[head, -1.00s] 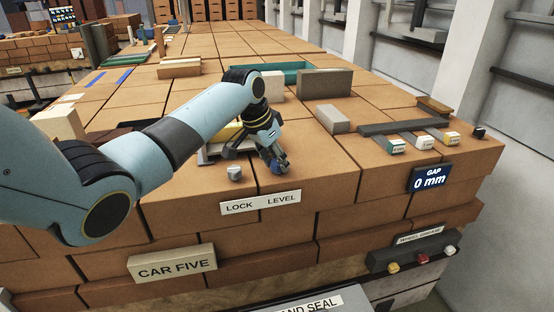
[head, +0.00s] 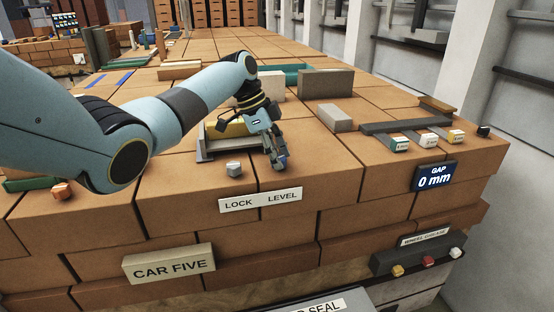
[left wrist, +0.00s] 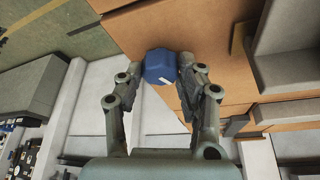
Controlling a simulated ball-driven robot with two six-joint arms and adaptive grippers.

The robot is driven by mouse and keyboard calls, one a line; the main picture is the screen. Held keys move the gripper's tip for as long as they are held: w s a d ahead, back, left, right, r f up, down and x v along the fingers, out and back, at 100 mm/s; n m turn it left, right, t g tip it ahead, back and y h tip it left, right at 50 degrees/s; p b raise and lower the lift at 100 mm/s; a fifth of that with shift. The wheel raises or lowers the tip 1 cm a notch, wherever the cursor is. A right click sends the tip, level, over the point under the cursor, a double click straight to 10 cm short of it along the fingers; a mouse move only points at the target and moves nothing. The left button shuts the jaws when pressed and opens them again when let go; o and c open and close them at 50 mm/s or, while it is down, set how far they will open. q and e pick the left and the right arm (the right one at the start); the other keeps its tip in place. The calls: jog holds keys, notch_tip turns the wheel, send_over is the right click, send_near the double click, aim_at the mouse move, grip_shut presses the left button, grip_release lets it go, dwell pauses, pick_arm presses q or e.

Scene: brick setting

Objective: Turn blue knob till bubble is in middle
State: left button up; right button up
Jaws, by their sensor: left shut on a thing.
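My left gripper (head: 277,160) stands on the brick deck just above the word LEVEL on the LOCK LEVEL plate (head: 260,200). In the left wrist view its two fingers are closed around the blue knob (left wrist: 160,66), which has a white mark on its side. In the head view the fingers largely hide this knob. A yellow level (head: 226,128) lies in a grey holder (head: 203,149) behind, partly covered by my left arm. Its bubble cannot be made out. My right gripper is not in view.
A grey lock knob (head: 234,169) stands left of the gripper. An orange-topped cube (head: 62,191) lies further left. Grey blocks (head: 326,83) stand behind. A GAP display (head: 435,177) reading 0 mm and several labelled tabs (head: 428,140) are at the right.

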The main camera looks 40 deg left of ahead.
pick_arm(q)
jog(key=shift+m, duration=0.4)
jog(key=o, duration=1.1)
jog(key=shift+o, duration=0.2)
jog(key=shift+a, duration=0.1)
jog(key=v, duration=1.2)
jog(key=shift+w, duration=0.15)
jog(key=shift+f, duration=0.15)
